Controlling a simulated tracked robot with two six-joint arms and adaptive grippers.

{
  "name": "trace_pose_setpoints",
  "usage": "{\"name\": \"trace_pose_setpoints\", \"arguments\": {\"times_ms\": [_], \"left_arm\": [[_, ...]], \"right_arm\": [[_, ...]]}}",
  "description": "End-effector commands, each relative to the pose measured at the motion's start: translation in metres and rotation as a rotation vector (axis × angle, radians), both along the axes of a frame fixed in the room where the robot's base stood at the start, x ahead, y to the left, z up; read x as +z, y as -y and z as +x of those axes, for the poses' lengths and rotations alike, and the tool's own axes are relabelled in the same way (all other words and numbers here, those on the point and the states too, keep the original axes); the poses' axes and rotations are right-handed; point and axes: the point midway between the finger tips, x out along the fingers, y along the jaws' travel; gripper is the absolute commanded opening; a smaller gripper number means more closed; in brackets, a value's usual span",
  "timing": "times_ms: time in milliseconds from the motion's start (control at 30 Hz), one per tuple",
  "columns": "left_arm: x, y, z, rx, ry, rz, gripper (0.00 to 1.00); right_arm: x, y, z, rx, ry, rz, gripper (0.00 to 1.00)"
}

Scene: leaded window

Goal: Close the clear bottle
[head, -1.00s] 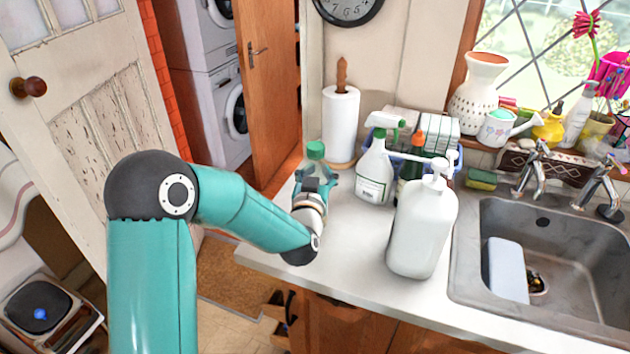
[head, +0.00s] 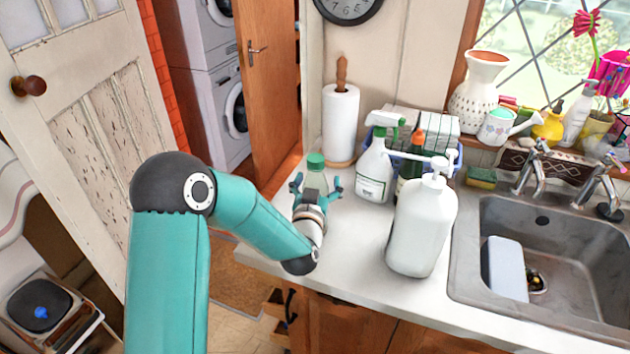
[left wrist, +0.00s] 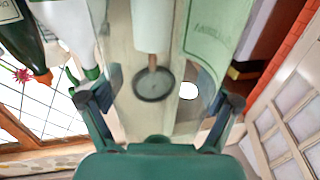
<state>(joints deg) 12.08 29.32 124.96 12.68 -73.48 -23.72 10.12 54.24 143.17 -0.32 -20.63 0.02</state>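The clear bottle (head: 316,175) stands upright near the back left of the counter, with a green cap (head: 316,160) on top. I cannot tell whether the cap is screwed tight. My left gripper (head: 316,184) is open in front of the bottle, its fingers spread to either side and apart from it. The gripper hides the bottle's lower part. In the left wrist view the bottle (left wrist: 214,45) appears upside down and see-through, beyond and between the spread fingers (left wrist: 160,101). My right gripper is not in view.
A paper towel roll (head: 341,125) stands behind the bottle. A spray bottle (head: 374,172), a dark bottle (head: 409,168) and a large white pump bottle (head: 420,232) stand to the right. The sink (head: 570,250) is farther right. The counter (head: 350,245) between gripper and pump bottle is clear.

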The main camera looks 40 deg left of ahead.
Motion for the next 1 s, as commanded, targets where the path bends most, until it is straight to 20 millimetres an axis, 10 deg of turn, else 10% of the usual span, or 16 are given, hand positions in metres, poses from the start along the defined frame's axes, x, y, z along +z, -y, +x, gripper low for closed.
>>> {"name": "trace_pose_setpoints", "arguments": {"times_ms": [367, 767, 1000], "left_arm": [[0.0, 0.003, -0.008, 0.0, 0.0, 0.0, 0.86], [-0.002, 0.04, -0.083, -0.002, 0.002, 0.001, 0.86], [-0.003, 0.045, -0.095, 0.007, 0.006, 0.008, 0.86]], "right_arm": [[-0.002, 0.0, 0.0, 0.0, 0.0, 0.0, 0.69], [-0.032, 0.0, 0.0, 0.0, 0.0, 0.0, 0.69], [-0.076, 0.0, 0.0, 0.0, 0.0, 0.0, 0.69]]}}
